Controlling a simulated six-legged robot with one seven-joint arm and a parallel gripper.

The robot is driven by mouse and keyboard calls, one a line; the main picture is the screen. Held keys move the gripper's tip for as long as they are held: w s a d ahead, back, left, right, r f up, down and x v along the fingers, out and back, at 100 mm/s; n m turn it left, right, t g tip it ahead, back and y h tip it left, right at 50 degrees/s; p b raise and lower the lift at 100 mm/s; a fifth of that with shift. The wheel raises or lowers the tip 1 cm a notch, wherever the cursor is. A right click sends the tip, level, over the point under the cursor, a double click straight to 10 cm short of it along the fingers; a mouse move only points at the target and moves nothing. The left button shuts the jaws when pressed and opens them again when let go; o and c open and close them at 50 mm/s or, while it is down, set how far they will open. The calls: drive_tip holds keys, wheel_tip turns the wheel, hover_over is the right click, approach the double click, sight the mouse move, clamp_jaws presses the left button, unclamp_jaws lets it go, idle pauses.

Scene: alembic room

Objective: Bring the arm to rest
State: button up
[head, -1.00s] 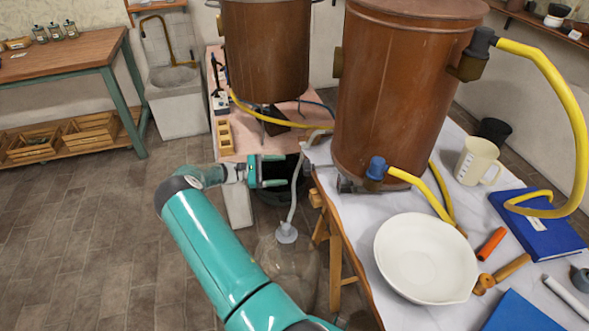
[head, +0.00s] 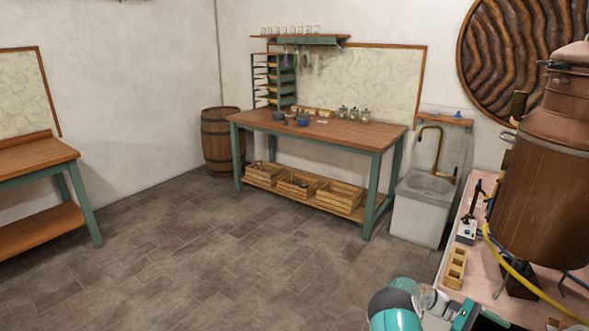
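My arm (head: 396,308) shows only as a teal and grey piece at the bottom right edge of the head view. My gripper (head: 480,318) is partly in view beside it, cut off by the bottom edge. Its fingertips cannot be made out, so whether it is open or shut is unclear. It is near the front edge of a pale pink table (head: 455,238). I cannot tell whether it holds anything.
A copper vessel (head: 545,190) with a yellow hose (head: 520,275) stands at the right. A sink (head: 428,190) is behind. A wooden workbench (head: 330,130) with crates below is at the back, a barrel (head: 221,140) beside it. Another bench (head: 35,158) is at left. The tiled floor (head: 200,250) is clear.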

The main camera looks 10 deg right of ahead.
drive_tip(key=w+a+r+m+t+y, duration=0.1)
drive_tip(key=a+r+m+t+y, duration=0.15)
drive_tip(key=a+r+t, duration=0.65)
drive_tip(key=a+r+m+t+y, duration=0.1)
drive_tip(key=a+r+t+y, duration=0.25)
drive_tip(key=a+r, duration=1.2)
drive_tip(key=s+a+r+t+y, duration=0.2)
drive_tip(key=s+a, duration=0.5)
drive_tip(key=a, duration=0.5)
drive_tip(key=s+a+r+t+y, duration=0.2)
drive_tip(key=s+a+t, duration=0.3)
drive_tip(key=a, duration=0.7)
drive_tip(key=shift+s+a+r+t, duration=0.35)
drive_tip(key=shift+s+r, duration=0.55)
drive_tip(key=shift+s, duration=0.1)
drive_tip(key=shift+n, duration=0.25)
drive_tip(key=c, duration=0.8)
drive_tip(key=shift+d, duration=0.1)
drive_tip(key=shift+c, duration=0.2)
